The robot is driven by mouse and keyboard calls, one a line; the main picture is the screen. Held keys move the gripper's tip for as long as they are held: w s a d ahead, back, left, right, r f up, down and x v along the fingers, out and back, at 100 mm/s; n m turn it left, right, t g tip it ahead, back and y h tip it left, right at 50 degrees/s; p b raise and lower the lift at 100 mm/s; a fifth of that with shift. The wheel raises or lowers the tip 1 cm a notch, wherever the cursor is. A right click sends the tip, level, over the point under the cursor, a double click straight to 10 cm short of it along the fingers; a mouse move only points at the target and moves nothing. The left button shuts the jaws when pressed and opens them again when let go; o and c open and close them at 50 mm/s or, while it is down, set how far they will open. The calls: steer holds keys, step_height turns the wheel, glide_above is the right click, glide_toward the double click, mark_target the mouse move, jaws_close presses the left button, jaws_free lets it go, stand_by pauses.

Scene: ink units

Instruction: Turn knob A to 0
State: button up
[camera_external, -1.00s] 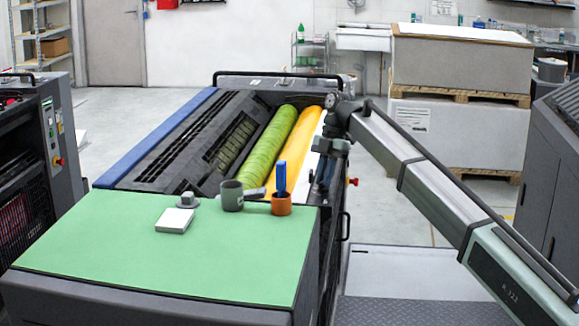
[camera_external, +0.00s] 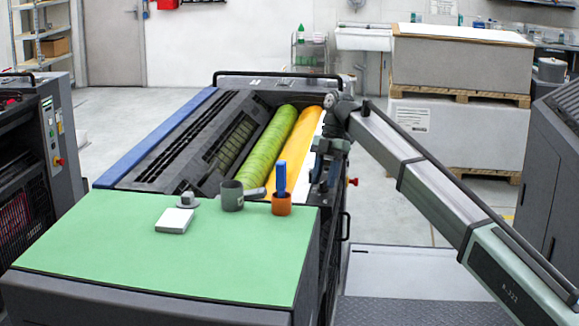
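A small grey knob (camera_external: 187,199) on a flat round base stands on the green tabletop (camera_external: 110,255), near its back edge. It is probably knob A, but no letter, scale or pointer can be read at this size. My gripper (camera_external: 325,184) hangs pointing down at the right end of the machine, well to the right of the knob and apart from it. Its fingers are small and dark against the machine, and I cannot tell how far apart they are. Nothing is visibly held.
A white block (camera_external: 174,221) lies just in front of the knob. A grey mug-like vessel (camera_external: 231,197) and an orange cup (camera_external: 282,206) with a blue item (camera_external: 281,178) stand between knob and gripper. The front of the green top is clear.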

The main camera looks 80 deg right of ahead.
steer(key=shift+r, duration=0.15)
steer(key=shift+d+r, duration=0.2)
steer(key=shift+r, duration=0.1)
steer(key=s+d, duration=0.4)
steer(key=d, duration=0.7)
steer(key=shift+s, duration=0.35)
steer(key=shift+d+r, duration=0.1)
